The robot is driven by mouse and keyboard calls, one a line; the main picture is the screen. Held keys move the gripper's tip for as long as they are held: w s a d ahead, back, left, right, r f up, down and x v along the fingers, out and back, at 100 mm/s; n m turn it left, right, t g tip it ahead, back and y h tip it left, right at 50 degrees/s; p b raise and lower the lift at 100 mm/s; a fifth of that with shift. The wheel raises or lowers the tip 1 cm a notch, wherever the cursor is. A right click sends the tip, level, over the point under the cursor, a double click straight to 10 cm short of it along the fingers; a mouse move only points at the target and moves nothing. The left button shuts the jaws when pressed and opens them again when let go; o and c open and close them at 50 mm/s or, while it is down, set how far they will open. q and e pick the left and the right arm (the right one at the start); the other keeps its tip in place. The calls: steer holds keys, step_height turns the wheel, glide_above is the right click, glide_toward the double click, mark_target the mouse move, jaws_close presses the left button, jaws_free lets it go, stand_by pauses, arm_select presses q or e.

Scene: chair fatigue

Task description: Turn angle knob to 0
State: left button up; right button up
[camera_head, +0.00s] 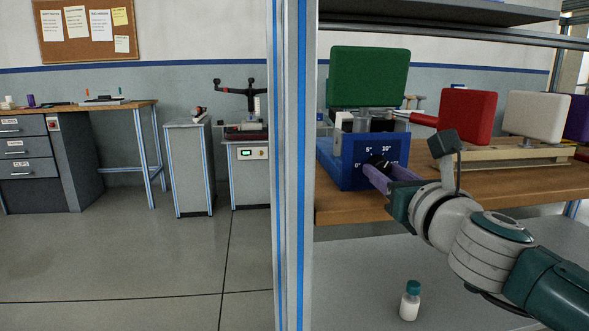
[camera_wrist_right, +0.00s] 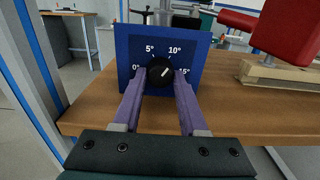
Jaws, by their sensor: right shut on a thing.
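The angle knob (camera_wrist_right: 160,71) is a round black knob on the front of a blue box (camera_wrist_right: 122,50), which carries the marks 0°, 5°, 10° and 15° in white. A short white line on the knob points up and to the right, roughly toward 10°. My right gripper (camera_wrist_right: 160,78) has its purple fingers on either side of the knob, shut on it. In the head view the right gripper (camera_head: 377,172) reaches the front of the blue box (camera_head: 349,163) from the right, and the knob is mostly hidden by the fingers. My left gripper is not in view.
The box stands on a wooden bench (camera_head: 440,193) under a green backrest (camera_head: 368,77). Red (camera_head: 467,115) and white (camera_head: 535,117) pads stand to its right. A grey post (camera_head: 294,170) rises to its left. A white bottle (camera_head: 410,301) stands lower down.

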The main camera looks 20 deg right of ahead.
jaws_close()
